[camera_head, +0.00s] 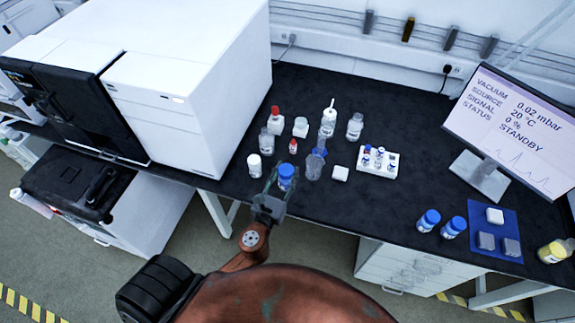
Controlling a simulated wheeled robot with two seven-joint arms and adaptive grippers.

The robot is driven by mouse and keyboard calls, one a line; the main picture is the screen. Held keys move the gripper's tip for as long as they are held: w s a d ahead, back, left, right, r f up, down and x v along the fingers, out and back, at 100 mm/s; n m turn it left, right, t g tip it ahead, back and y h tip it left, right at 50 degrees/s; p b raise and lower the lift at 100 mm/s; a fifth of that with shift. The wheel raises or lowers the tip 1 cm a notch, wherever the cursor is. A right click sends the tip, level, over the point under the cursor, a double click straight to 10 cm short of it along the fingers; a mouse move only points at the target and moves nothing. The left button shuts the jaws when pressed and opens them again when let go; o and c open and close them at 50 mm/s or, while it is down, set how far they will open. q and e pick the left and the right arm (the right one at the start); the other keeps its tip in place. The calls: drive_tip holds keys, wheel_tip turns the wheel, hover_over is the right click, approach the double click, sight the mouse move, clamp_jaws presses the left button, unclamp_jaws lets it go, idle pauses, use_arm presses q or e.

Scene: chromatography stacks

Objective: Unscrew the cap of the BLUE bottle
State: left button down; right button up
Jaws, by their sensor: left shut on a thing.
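My left gripper (284,178) is shut on a blue cap (287,170) near the front edge of the bench. The fingers hide what is under the cap, so I cannot tell whether a bottle is below it. Just to its right, a clear bottle (314,168) stands upright with a blue ring (318,152) at its neck; its top is too small to read clearly. Two other blue-capped bottles, one (428,220) and another (453,227), stand further right near the front edge. My right gripper is not in view.
Several bottles stand behind the gripper, including a red-capped one (275,122) and a white-capped one (254,166). A white rack (364,171) holds small vials. A blue mat (508,222), a monitor (520,130) and a yellow bottle (555,251) are at right. The bench's middle right is clear.

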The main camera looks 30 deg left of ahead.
use_arm(q)
drive_tip(key=w+a+f+b, duration=0.2)
drive_tip(key=w+f+b, duration=0.1)
drive_tip(key=w+f, duration=0.1)
drive_tip(key=w+a+f+b, duration=0.2)
drive_tip(key=w+a+f, duration=0.1)
drive_tip(key=w+f, duration=0.1)
drive_tip(key=w+a+f+b, duration=0.2)
drive_tip(key=w+f+b, duration=0.1)
drive_tip(key=w+f, duration=0.1)
drive_tip(key=shift+a+f+b, duration=0.3)
drive_tip(key=shift+a+f, duration=0.05)
drive_tip(key=shift+f, duration=0.3)
drive_tip(key=shift+s+r, duration=0.1)
drive_tip(key=shift+r, duration=0.1)
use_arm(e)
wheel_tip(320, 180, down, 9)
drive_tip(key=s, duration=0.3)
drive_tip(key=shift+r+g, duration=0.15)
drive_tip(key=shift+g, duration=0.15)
use_arm(q)
drive_tip(key=shift+f, duration=0.15)
drive_tip(key=c, duration=1.3)
unclamp_jaws()
